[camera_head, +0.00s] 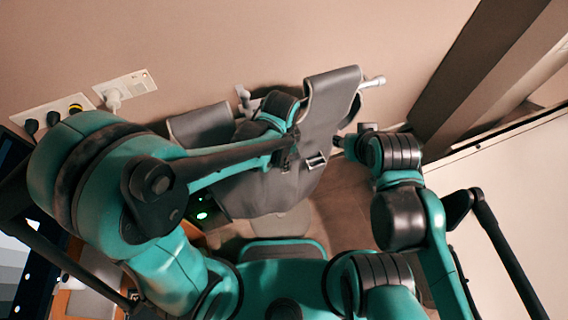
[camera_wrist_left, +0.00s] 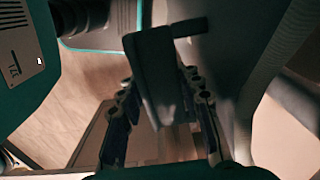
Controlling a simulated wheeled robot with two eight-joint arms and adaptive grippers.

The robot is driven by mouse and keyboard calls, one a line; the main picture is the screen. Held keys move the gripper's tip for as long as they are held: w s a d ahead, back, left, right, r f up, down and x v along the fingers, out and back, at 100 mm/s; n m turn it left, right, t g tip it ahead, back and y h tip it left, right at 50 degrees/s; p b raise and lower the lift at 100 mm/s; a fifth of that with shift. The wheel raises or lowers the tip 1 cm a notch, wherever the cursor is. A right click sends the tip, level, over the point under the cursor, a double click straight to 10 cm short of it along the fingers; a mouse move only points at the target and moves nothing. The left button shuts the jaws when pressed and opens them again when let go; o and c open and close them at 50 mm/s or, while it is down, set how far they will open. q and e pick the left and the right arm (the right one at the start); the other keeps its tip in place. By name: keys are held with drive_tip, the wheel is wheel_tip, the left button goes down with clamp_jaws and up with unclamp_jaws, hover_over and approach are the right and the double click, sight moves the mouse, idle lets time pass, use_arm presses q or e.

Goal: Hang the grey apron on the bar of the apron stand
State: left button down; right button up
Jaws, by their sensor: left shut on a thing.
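The grey apron (camera_head: 330,100) lies over the pale bar (camera_head: 373,82) of the apron stand near the wall. One part is folded over the bar at the right, another part (camera_head: 200,126) spreads left, and the rest hangs below. My left gripper (camera_head: 292,150) is at the middle of the apron, below the bar. In the left wrist view, a dark grey piece of the apron (camera_wrist_left: 155,75) sits between the left fingers (camera_wrist_left: 160,115). My right gripper (camera_head: 345,141) is just right of the apron, apparently apart from it; its fingers are too small to read. My left arm hides part of the apron and bar.
Wall sockets with plugs (camera_head: 113,98) are on the wall at the left. A dark brown post (camera_head: 480,75) rises at the right, beside a pale surface (camera_head: 515,200). A small green light (camera_head: 202,215) shows below my left arm.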

use_arm(q)
drive_tip(key=shift+w+a, duration=0.2)
drive_tip(key=shift+w, duration=0.45)
drive_tip(key=shift+w+a+f, duration=0.1)
drive_tip(key=shift+w, duration=0.15)
wheel_tip(320, 180, down, 8)
drive_tip(key=b, duration=0.7)
drive_tip(key=shift+s, duration=0.1)
